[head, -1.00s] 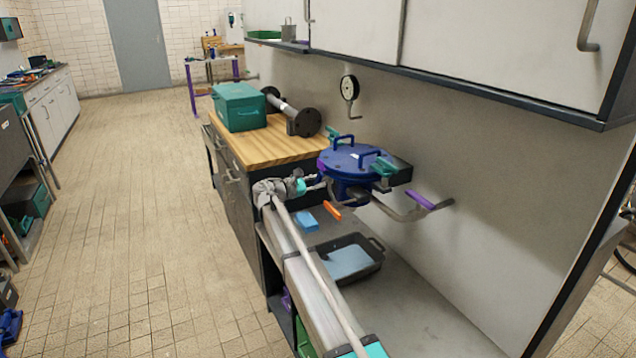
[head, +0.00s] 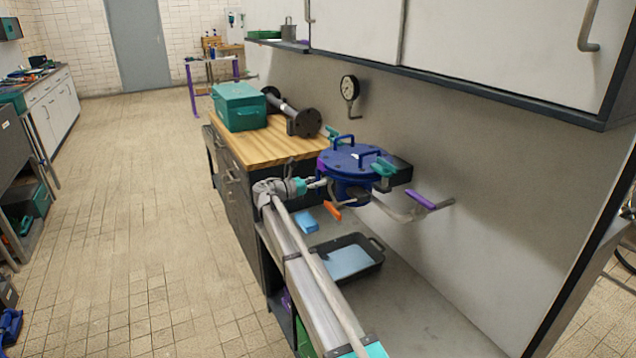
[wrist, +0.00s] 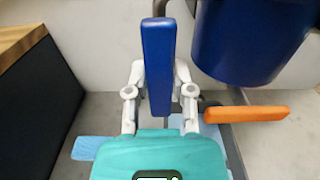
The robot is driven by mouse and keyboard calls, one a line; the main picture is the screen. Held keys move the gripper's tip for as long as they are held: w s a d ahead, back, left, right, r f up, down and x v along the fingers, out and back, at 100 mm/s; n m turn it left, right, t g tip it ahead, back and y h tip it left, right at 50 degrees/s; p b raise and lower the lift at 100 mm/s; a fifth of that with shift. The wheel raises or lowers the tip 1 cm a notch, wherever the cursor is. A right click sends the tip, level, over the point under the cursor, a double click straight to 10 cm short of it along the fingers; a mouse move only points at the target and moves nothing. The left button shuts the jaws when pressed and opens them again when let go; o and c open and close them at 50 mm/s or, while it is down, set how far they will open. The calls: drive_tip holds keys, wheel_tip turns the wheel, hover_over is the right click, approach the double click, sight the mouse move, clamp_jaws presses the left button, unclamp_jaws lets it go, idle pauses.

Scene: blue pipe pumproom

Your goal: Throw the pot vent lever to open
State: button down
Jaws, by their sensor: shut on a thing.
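A blue pot (head: 345,187) with a bolted blue lid stands above the bench. My gripper (head: 320,183) is at its left side. In the wrist view, my gripper (wrist: 160,95) is shut on a blue bar-shaped lever (wrist: 158,60), which stands upright between the two grey fingers. No label shows which lever is the vent. An orange lever (wrist: 245,113) lies to the right of the fingers, apart from them.
A purple-handled lever (head: 420,200) sits on a pipe right of the pot. A black tray (head: 375,262) and a light blue block (head: 306,222) lie on the lower bench. A teal toolbox (head: 238,106) stands on the wooden worktop (head: 265,145). A pressure gauge (head: 349,88) hangs behind.

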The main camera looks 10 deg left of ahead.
drive_tip(key=shift+d, duration=0.1)
drive_tip(key=shift+c, duration=2.4)
unclamp_jaws()
drive_tip(key=shift+s+a, duration=0.1)
drive_tip(key=shift+a, duration=0.1)
drive_tip(key=v, duration=1.1)
drive_tip(key=shift+s+a, duration=0.25)
